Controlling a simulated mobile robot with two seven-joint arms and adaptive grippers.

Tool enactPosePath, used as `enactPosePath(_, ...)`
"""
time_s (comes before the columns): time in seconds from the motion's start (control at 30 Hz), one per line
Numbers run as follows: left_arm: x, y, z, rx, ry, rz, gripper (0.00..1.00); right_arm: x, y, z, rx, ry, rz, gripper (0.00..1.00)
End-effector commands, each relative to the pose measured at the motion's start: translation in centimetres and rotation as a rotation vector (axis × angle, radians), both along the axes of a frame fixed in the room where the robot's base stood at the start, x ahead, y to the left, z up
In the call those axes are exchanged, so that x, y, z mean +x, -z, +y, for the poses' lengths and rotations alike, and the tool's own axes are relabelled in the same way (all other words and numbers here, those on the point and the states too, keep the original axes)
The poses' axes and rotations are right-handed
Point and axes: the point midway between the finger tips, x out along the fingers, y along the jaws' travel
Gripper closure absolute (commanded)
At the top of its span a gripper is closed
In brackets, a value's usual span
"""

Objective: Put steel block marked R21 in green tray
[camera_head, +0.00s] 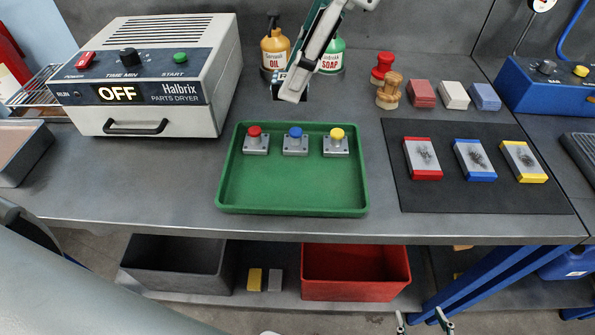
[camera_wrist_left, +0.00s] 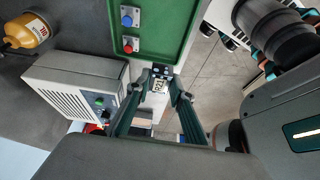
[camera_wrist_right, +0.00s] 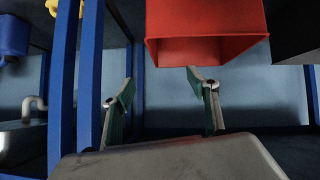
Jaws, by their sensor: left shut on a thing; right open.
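The green tray (camera_head: 292,190) lies on the bench and holds three small grey blocks with red, blue and yellow knobs along its back edge. My left gripper (camera_head: 292,88) is shut on a small block (camera_wrist_left: 160,80), dark with white marks and a pale face. In the head view a finger hides most of this block; no R21 mark can be read. In the left wrist view the block shows just beyond the edge of the green tray (camera_wrist_left: 185,30). My right gripper (camera_wrist_right: 160,90) is open and empty, low near the red bin (camera_wrist_right: 205,50).
The parts dryer (camera_head: 155,75) stands left of the tray. Oil (camera_head: 275,50) and soap (camera_head: 333,55) bottles stand behind. A dark mat (camera_head: 480,195) with several coloured blocks lies right. A grey bin (camera_head: 180,265) is on the lower shelf. Bench left of the tray is clear.

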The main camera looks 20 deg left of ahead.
Motion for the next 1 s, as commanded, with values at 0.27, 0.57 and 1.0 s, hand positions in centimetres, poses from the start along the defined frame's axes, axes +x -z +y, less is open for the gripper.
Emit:
enactPosePath(0.27,-0.3,5.4,0.0,0.002,-0.029,0.015,1.0,-0.6,1.7,0.0,-0.01,-0.006,0.014,0.41)
enactPosePath(0.57,-0.3,12.5,0.0,0.002,-0.027,0.014,1.0,-1.3,3.4,-0.2,-0.026,-0.01,0.034,0.41)
enactPosePath(1.0,-0.3,16.6,0.0,0.001,-0.027,0.006,1.0,-0.1,2.6,0.1,-0.017,-0.011,0.007,0.41)
